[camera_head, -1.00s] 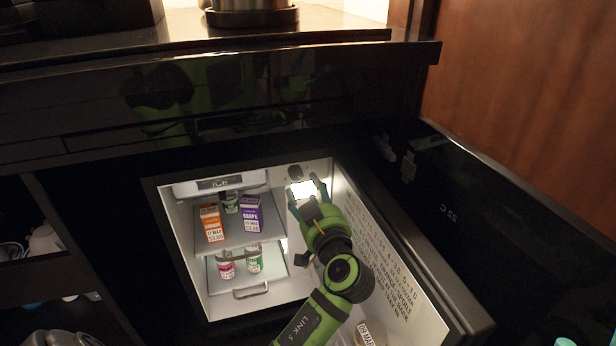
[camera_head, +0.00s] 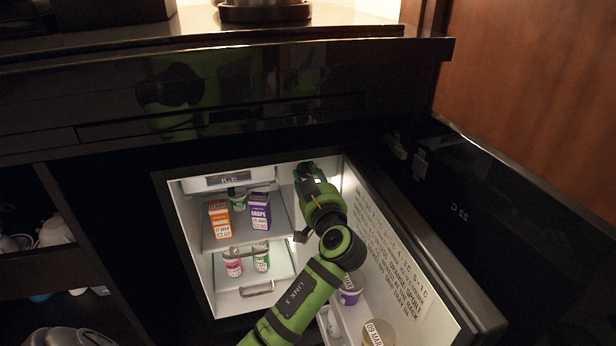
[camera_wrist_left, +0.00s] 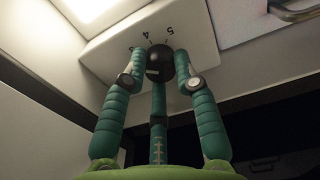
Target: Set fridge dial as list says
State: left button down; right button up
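The fridge dial (camera_wrist_left: 160,63) is a round black knob with a light mark, on a pale housing in the fridge's upper right corner. Upside-down numbers 4 and 5 show behind it. In the head view the dial (camera_head: 307,170) is small and partly hidden. My left gripper (camera_wrist_left: 160,68) has its green fingers on both sides of the knob, seemingly touching it; in the head view the gripper (camera_head: 308,180) reaches up to it. The list (camera_head: 392,255) is black text on the open door's white inner side; lines include "4-1C 5-1C" and "ORANGE SPOILT", partly unclear. My right gripper is out of view.
An orange carton (camera_head: 219,219) and a purple carton (camera_head: 259,211) stand on the upper shelf. A pink-labelled jar (camera_head: 232,263) and a green-labelled jar (camera_head: 262,257) stand below. Door racks hold a purple-labelled tub (camera_head: 350,291) and another container (camera_head: 378,334). The door stands open at right.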

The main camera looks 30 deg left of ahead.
pick_arm(q)
jog(key=shift+f+m+p, duration=0.15)
jog(key=shift+m+p, duration=0.3)
jog(key=shift+m, duration=0.15)
jog(key=c, duration=1)
grip_release()
jog(key=shift+a, duration=0.1)
jog(key=shift+o, duration=0.2)
jog(key=v, duration=1.2)
